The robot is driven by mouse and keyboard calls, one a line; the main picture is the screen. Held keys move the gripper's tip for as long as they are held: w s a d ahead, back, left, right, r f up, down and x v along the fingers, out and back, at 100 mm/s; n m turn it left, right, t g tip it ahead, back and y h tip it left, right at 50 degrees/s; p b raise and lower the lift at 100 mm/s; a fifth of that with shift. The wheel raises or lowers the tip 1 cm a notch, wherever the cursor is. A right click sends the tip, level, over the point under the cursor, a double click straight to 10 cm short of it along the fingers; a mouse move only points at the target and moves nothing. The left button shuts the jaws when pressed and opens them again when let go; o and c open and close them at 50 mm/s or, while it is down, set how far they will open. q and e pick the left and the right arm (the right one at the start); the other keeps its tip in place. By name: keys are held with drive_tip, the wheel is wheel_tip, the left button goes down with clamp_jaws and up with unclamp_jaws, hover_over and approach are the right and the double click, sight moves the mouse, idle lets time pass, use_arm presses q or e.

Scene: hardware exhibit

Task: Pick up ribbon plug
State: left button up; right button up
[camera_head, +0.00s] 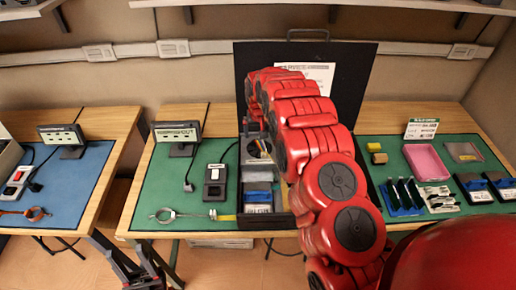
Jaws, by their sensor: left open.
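I cannot clearly single out the ribbon plug. My left gripper (125,244) is open and empty at the lower left, in front of the tables' front edges and apart from both plugs. My red right arm crosses the centre and bends over the open black case (260,222). Its gripper cannot be made out there.
A small display (178,133) stands behind the switch box. A metal ring tool (166,214) lies near the middle table's front edge. A pink tray (426,162) and several dark parts are on the right green mat. A gap separates the left and middle tables.

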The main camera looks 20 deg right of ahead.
sight(258, 142)
drive_tip(key=shift+a+f+p, duration=0.1)
drive_tip(key=shift+f+p, duration=0.05)
drive_tip(key=shift+p, duration=0.15)
drive_tip(key=shift+p+x, duration=0.85)
drive_tip(key=shift+x, duration=1.05)
drive_tip(key=shift+a+f, duration=0.15)
drive_tip(key=shift+f, duration=0.25)
drive_tip(key=shift+c, duration=0.3)
drive_tip(key=c, duration=1)
